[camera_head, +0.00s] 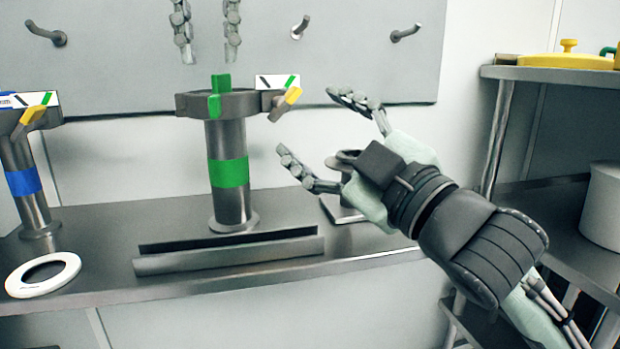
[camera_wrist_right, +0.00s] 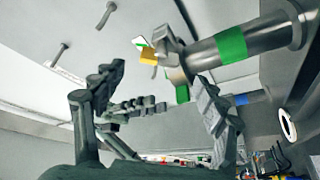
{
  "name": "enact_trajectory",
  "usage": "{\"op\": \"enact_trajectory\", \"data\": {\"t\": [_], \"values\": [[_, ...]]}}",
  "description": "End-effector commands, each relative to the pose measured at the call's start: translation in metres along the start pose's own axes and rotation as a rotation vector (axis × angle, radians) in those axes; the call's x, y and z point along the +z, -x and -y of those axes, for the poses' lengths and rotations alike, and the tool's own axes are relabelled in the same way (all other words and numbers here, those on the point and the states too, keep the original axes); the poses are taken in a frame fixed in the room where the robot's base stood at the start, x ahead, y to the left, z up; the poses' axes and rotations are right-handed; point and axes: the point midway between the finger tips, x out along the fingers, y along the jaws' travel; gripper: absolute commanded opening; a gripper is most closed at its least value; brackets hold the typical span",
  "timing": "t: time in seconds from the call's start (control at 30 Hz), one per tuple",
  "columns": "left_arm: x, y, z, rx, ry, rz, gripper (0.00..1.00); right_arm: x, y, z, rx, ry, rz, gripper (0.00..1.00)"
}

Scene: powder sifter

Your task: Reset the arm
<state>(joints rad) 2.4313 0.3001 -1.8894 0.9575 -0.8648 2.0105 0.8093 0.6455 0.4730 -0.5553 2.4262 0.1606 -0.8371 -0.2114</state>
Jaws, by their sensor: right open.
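My right gripper (camera_head: 306,127) is open and empty, to the right of the green-banded post (camera_head: 228,172) and apart from it, its fingers pointing left. In the right wrist view its two fingers (camera_wrist_right: 160,85) are spread, with the green-banded post (camera_wrist_right: 231,45) beyond them. My left gripper (camera_head: 207,35) hangs from the top edge above the post, its fingers pointing down and apart with nothing between them; the rest of it is out of frame. The post's head has a green tab (camera_head: 220,83) and a yellow-tipped lever (camera_head: 287,102), also seen in the wrist view (camera_wrist_right: 148,57).
A blue-banded post (camera_head: 22,182) and a white ring (camera_head: 43,274) are at the left of the bench. A metal channel (camera_head: 230,257) lies before the green-banded post. Wall hooks (camera_head: 405,33) are behind; a shelf (camera_head: 545,73) with a yellow lid (camera_head: 566,60) stands right.

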Motion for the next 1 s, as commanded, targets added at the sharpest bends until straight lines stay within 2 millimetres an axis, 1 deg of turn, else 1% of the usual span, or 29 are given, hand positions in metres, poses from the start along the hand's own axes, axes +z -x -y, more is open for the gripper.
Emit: {"op": "enact_trajectory", "data": {"t": [0.03,0.4,1.0], "values": [[0.0,0.01,0.0,0.0,0.006,0.011,0.32,0.0,0.0,0.0,0.0,0.0,0.0,0.72],[0.0,0.029,0.0,-0.002,0.001,0.003,0.32,0.0,0.0,0.0,0.0,0.0,0.0,0.72],[0.0,0.03,0.0,-0.002,0.001,0.003,0.32,0.0,0.0,0.0,0.0,0.0,0.0,0.72]]}}
